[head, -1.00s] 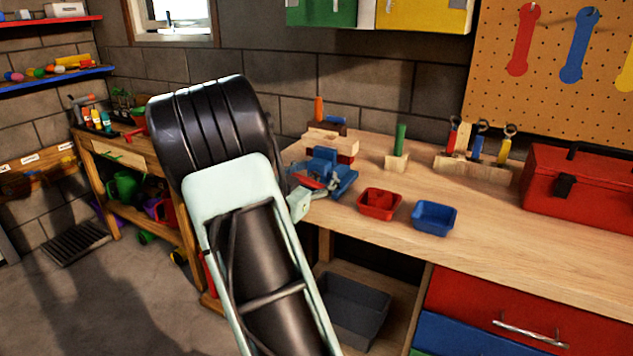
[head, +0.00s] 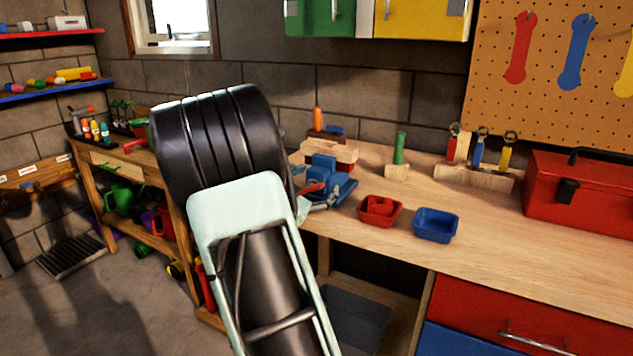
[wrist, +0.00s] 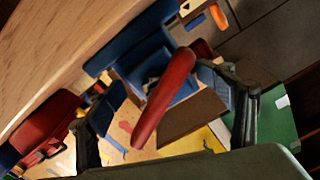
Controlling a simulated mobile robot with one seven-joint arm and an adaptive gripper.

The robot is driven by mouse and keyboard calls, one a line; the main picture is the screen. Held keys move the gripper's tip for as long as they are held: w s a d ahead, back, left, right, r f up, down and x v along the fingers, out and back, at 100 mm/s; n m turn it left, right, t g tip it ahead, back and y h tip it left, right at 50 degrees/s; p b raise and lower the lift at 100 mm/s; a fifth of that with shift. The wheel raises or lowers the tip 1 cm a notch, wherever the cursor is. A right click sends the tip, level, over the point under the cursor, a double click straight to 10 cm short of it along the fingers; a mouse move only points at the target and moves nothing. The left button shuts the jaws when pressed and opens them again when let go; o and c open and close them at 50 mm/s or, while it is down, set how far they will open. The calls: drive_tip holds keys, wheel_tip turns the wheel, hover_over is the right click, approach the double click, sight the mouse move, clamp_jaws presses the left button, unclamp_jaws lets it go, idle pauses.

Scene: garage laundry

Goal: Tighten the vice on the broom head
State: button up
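The blue vice (head: 330,180) stands at the left front edge of the workbench, with its red handle (head: 311,188) on the near side. A pale wooden block (head: 333,151), perhaps the broom head, shows at the vice's far side; I cannot tell whether the jaws touch it. In the wrist view the red handle (wrist: 165,98) lies between the two fingers of my gripper (wrist: 158,88), with gaps on both sides, and the blue vice (wrist: 135,45) is behind it. My gripper is open around the handle. In the head view my arm hides most of the gripper.
A red tray (head: 379,211) and a blue tray (head: 436,224) sit right of the vice. A green-handled tool (head: 399,150), a wooden tool rack (head: 473,176) and a red toolbox (head: 580,195) stand farther right. The bench front between them is clear.

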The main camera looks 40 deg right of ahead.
sight(305, 188)
drive_tip(key=o, duration=0.4)
drive_tip(key=shift+c, duration=0.2)
drive_tip(key=v, duration=1.2)
drive_tip(key=shift+r, duration=0.1)
drive_tip(key=w+d+n+p, duration=0.1)
drive_tip(key=d+n+p, duration=0.1)
drive_tip(key=n+p, duration=0.1)
drive_tip(key=w+d+n+p, duration=0.1)
drive_tip(key=d+n+p, duration=0.1)
drive_tip(key=n+p, duration=0.1)
drive_tip(key=w+d+n+p, duration=0.1)
drive_tip(key=d+n+p, duration=0.1)
drive_tip(key=p, duration=0.3)
drive_tip(key=shift+w+d+n, duration=0.15)
drive_tip(key=shift+d+n, duration=0.2)
drive_tip(key=shift+n, duration=0.55)
